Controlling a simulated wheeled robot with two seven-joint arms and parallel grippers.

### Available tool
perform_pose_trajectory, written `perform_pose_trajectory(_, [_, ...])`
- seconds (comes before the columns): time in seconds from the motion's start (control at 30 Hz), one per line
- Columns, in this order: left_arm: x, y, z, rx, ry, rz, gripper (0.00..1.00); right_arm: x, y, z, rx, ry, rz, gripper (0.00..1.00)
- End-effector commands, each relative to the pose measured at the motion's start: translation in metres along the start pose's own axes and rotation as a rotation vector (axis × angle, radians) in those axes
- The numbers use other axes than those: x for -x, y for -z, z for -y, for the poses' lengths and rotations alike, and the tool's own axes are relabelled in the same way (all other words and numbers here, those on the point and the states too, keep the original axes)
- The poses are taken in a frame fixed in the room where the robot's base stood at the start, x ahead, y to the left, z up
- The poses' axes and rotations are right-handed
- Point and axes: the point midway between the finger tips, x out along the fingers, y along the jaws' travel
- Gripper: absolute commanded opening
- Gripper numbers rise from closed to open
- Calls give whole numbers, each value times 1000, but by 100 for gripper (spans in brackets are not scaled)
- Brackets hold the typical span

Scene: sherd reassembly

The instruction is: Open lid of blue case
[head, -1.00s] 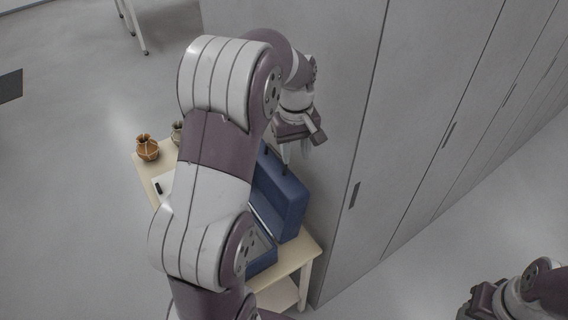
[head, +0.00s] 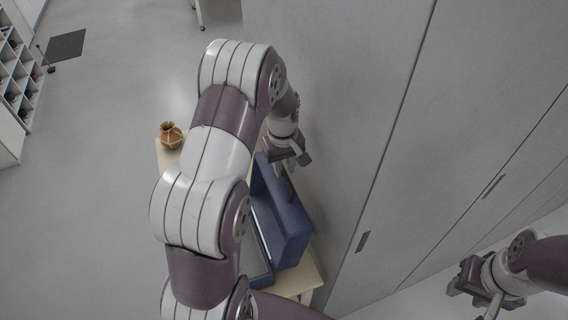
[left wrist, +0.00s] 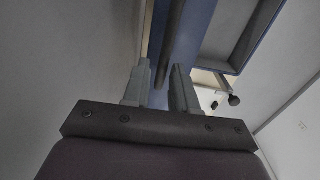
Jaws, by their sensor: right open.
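The blue case stands on a small table, its lid (head: 287,222) raised steeply from the base (head: 262,272). My left arm hides much of the base. My left gripper (head: 289,172) is at the far upper end of the lid, its fingertips hard to see there. In the left wrist view its two fingers (left wrist: 159,82) are apart, with a dark bar (left wrist: 173,42) and the blue lid edge (left wrist: 193,35) just beyond and between them. I see no firm grip on either. My right gripper (head: 474,292) is open and empty at the lower right, away from the case.
A brown jug (head: 171,135) stands on the far left of the pale wooden table (head: 303,281). Grey cabinet doors (head: 350,130) rise close on the right of the case. Open floor (head: 90,190) lies to the left. Shelving (head: 14,85) stands at the far left.

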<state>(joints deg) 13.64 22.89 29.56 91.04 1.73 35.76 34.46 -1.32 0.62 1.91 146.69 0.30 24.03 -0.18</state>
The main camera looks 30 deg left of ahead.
Motion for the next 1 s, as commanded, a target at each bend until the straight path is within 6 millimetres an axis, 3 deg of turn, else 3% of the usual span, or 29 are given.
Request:
perform_pose_trajectory(0.03, [0, 0, 0, 0, 0, 0, 8, 0, 0, 0, 0, 0, 0, 43])
perform_pose_trajectory(0.07, [0, 0, 0, 0, 0, 0, 0, 0, 0, 0, 0, 0, 0, 43])
perform_pose_trajectory(0.33, [3, 1, 3, 1, -2, -3, 0, 1, 0, 0, 0, 0, 0, 43])
perform_pose_trajectory(0.7, [16, 2, 82, 5, -2, -4, 0, 7, 1, 0, 0, 0, 0, 43])
perform_pose_trajectory(0.8, [16, 2, 92, 3, -1, -3, 0, 7, 1, 0, 0, 0, 0, 43])
perform_pose_trajectory(1.0, [16, 1, 95, -1, -1, -4, 0, 7, 1, 0, 0, 0, 0, 43])
